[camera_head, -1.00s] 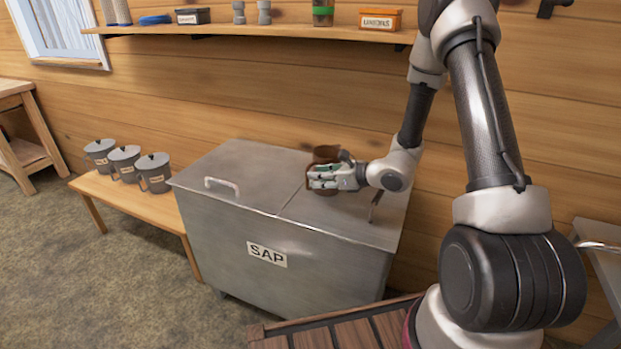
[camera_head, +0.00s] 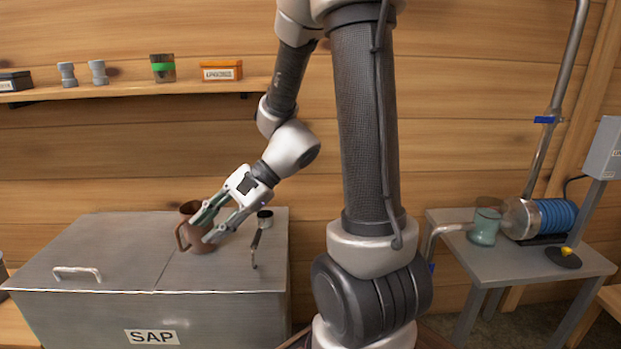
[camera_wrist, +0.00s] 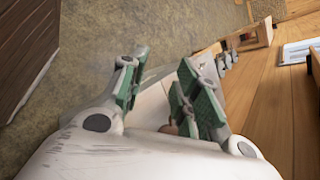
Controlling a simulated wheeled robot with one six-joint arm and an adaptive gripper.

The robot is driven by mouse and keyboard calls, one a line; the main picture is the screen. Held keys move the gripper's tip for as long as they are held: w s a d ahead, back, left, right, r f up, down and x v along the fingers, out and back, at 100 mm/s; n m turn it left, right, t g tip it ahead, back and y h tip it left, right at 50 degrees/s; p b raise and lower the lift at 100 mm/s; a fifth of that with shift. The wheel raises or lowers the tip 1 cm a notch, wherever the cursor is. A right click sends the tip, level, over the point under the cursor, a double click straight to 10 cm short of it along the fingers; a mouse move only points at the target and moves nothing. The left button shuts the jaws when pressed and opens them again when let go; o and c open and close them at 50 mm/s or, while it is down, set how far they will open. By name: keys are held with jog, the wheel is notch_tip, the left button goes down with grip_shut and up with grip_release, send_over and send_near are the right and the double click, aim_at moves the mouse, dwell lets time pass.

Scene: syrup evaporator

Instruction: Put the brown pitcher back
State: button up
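The brown pitcher (camera_head: 192,240) stands upright on the right part of the grey SAP tank's lid (camera_head: 120,240), its handle toward the left. My gripper (camera_head: 207,227) reaches down to it from the upper right. Its fingers are spread apart, and one crosses in front of the pitcher's upper side. In the wrist view, my gripper (camera_wrist: 160,95) shows open with a gap between the green pads. Only a small brown patch (camera_wrist: 170,128) shows by the right finger there, perhaps the pitcher. Whether a finger touches the pitcher I cannot tell.
A ladle-like handle (camera_head: 255,245) and a small cup-shaped part (camera_head: 265,218) are on the lid, right of the gripper. A wall shelf (camera_head: 150,92) with small containers runs above. A grey side table (camera_head: 520,258) with a greenish glass jar (camera_head: 485,226) stands right.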

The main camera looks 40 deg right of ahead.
jog(key=s+d+r+n+t+h, duration=0.1)
jog(key=s+d+r+n+h, duration=0.9)
jog(key=s+d+n, duration=0.3)
jog(key=d+r, duration=0.1)
jog(key=d, duration=0.2)
jog(key=shift+n+t, duration=0.3)
jog(key=shift+s+d, duration=0.1)
